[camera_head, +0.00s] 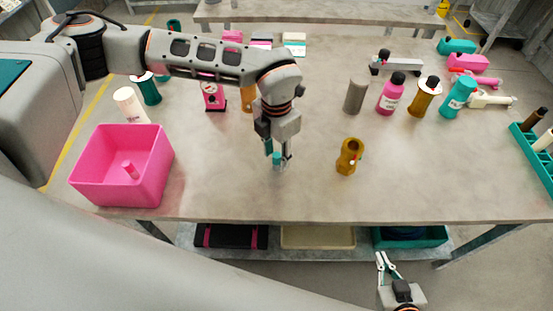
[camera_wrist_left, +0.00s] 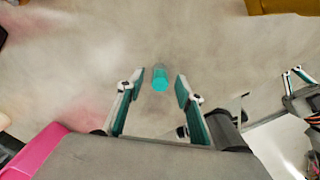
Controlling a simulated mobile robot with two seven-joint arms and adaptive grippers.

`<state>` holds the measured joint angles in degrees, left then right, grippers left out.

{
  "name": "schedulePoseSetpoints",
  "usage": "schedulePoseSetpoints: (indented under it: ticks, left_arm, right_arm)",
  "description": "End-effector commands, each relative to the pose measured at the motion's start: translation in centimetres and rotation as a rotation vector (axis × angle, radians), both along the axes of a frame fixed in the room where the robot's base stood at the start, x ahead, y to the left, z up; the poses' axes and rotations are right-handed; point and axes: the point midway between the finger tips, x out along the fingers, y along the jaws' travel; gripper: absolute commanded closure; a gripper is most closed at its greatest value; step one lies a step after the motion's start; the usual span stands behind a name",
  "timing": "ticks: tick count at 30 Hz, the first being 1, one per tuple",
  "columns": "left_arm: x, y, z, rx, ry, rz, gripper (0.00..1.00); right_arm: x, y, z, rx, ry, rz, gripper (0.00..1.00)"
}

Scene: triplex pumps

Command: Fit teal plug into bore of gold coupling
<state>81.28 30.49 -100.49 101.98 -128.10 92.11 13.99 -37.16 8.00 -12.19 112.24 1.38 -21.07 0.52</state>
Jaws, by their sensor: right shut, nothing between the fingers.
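The teal plug (camera_head: 276,158) stands on the table below my left gripper (camera_head: 278,152). In the left wrist view the teal plug (camera_wrist_left: 160,79) lies between and a little beyond the fingertips of my left gripper (camera_wrist_left: 158,90), with a gap on each side. That gripper is open and empty. The gold coupling (camera_head: 349,157) stands upright to the right of the plug, its bore facing up. A gold edge (camera_wrist_left: 270,5), likely the coupling, shows at the top of the left wrist view. My right gripper (camera_head: 383,263) is shut and empty, in front of the table's front edge.
A pink bin (camera_head: 105,190) with a pink cylinder (camera_head: 130,169) inside stands left. A grey cylinder (camera_head: 355,95), a pink bottle (camera_head: 392,94) and other items stand behind the coupling. Bare table lies between plug and coupling.

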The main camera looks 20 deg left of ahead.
Motion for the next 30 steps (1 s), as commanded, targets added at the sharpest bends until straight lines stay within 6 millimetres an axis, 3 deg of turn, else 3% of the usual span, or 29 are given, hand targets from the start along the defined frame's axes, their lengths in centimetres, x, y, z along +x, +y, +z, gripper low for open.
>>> schedulePoseSetpoints:
  ticks: [9, 13, 14, 25, 30]
  left_arm:
    - [0.0, 0.0, -0.6, -0.001, -0.001, 0.000, 0.64]
    - [0.0, 0.0, -0.6, -0.001, -0.001, 0.000, 0.97]
    - [0.0, 0.0, -0.6, -0.001, -0.001, 0.000, 1.00]
    - [0.0, 0.0, -0.4, -0.001, -0.001, 0.000, 1.00]
    - [0.1, 0.0, 0.6, -0.001, -0.003, 0.000, 1.00]
  right_arm:
    - [0.2, 0.1, 0.4, 0.002, -0.008, 0.000, 1.00]
    - [0.2, 0.1, 0.4, 0.002, -0.008, 0.000, 1.00]
    - [0.2, 0.0, 0.4, 0.002, -0.008, 0.000, 1.00]
    - [0.1, 0.0, 0.1, 0.000, -0.002, -0.001, 1.00]
    - [0.0, 0.0, 0.0, 0.000, -0.001, 0.000, 1.00]
